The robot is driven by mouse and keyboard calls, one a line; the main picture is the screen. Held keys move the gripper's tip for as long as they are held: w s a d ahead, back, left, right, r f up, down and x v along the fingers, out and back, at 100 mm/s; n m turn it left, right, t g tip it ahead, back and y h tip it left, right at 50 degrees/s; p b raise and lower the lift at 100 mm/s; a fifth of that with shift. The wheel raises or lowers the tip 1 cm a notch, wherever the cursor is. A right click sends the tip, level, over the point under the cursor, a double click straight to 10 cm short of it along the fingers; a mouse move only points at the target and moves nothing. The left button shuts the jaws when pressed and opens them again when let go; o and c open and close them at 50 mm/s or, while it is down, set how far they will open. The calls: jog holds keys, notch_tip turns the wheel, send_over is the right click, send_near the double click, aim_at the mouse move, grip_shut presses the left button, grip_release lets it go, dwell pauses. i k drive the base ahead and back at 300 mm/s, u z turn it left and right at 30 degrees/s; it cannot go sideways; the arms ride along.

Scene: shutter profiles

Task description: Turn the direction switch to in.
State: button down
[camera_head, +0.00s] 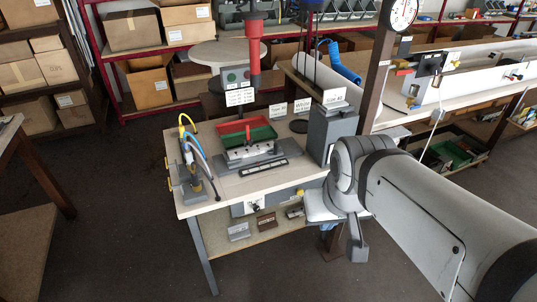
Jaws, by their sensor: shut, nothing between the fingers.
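A small pale control plate with a dark knob (251,208) sits on the front of the workbench, under its top edge. It may be the direction switch, but its marking and setting are too small to read. A second small fitting with a yellow part (300,192) is further right on the same front. My gripper (357,256) hangs down at the end of my arm, in front of the bench's right side. It looks shut and empty, and appears apart from both controls. My arm hides part of the bench's right front.
The workbench (222,207) carries a red and green tray (247,137), hoses (190,140) at left and a grey box (330,130) at right. A red-ended column (253,55) stands behind. Small parts lie on the lower shelf. Floor in front is clear.

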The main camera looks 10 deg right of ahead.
aim_at(256, 208)
jog(key=i, duration=0.95)
jog(key=u, duration=0.05)
